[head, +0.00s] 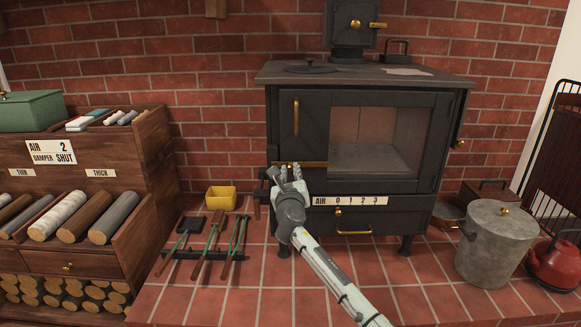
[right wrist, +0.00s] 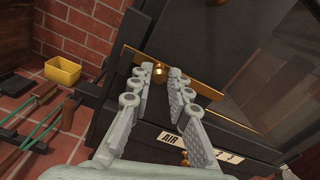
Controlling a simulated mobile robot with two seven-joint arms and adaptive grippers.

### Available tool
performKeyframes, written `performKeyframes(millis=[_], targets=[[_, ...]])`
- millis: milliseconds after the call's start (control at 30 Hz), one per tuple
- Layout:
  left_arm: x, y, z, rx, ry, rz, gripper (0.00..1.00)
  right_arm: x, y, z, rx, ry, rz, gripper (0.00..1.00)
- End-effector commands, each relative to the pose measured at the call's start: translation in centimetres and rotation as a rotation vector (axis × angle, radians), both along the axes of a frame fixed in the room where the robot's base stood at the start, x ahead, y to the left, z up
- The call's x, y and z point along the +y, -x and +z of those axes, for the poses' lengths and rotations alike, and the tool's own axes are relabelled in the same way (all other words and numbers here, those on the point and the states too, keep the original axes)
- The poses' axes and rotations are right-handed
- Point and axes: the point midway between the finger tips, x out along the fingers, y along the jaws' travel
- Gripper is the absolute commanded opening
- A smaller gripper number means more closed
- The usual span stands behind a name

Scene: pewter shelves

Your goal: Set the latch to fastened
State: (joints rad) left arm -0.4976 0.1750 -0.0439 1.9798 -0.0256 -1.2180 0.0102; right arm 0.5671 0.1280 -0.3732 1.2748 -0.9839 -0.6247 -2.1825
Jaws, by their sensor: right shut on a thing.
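The black stove (head: 283,90) stands against the brick wall, with a glass window at right and a narrow panel at left. My right gripper (head: 290,170) is at the bar's left part. In the right wrist view its fingertips (right wrist: 160,76) are closed about a round brass knob (right wrist: 159,70) on the bar. The fingers hide part of the bar's left end. My left gripper is not in view.
A vertical brass handle (head: 296,117) is on the left panel. A labelled air control strip (head: 350,201) lies below the window. Fire tools (head: 208,245) and a yellow bin (head: 221,198) stand left; a lidded metal bucket (head: 494,248) and red kettle (head: 554,266) stand right.

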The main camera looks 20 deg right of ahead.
Motion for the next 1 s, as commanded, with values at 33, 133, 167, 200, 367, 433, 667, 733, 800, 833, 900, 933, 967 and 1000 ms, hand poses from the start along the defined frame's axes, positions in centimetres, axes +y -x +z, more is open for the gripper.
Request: performKeyframes(millis=[33, 133, 167, 200, 367, 433, 667, 733, 800, 833, 900, 933, 967, 1000], targets=[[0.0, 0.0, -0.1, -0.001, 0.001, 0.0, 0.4, -0.1, 0.0, -0.1, 0.002, 0.007, -0.002, 0.0], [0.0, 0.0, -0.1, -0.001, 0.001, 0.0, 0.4, -0.1, 0.0, -0.2, 0.003, 0.009, -0.002, 0.0], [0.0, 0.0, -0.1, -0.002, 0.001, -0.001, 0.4, -0.1, 0.0, -0.2, 0.004, 0.008, -0.002, 0.0], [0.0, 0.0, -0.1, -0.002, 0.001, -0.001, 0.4, -0.1, 0.0, -0.2, 0.004, 0.008, -0.002, 0.0], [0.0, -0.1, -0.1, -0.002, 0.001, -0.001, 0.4, -0.1, 0.0, -0.2, 0.004, 0.008, -0.002, 0.0], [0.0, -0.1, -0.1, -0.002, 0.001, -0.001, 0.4, -0.1, 0.0, -0.2, 0.005, 0.008, -0.002, 0.24], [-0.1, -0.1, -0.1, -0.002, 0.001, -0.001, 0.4, 0.0, 0.0, -0.2, 0.004, 0.006, -0.002, 0.39], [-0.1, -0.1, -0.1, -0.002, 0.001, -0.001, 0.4, 0.0, 0.0, -0.2, 0.003, 0.007, -0.001, 0.39], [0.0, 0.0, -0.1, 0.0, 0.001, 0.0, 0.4, 0.0, 0.0, -0.1, 0.003, 0.006, 0.0, 0.39], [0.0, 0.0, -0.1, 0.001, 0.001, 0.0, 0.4, 0.0, 0.1, -0.1, 0.003, 0.006, 0.0, 0.39], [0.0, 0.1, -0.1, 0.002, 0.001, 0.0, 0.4, 0.1, 0.4, -0.2, 0.003, 0.006, 0.0, 0.39], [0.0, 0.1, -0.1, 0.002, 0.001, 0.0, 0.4, 0.1, 0.6, -0.2, 0.004, 0.006, -0.001, 0.39], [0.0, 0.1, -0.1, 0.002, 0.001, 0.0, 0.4, 0.2, 0.9, -0.2, 0.003, 0.006, 0.0, 0.39], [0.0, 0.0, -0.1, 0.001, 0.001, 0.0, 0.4, 0.4, 1.4, -0.2, 0.002, 0.006, 0.0, 0.39]])
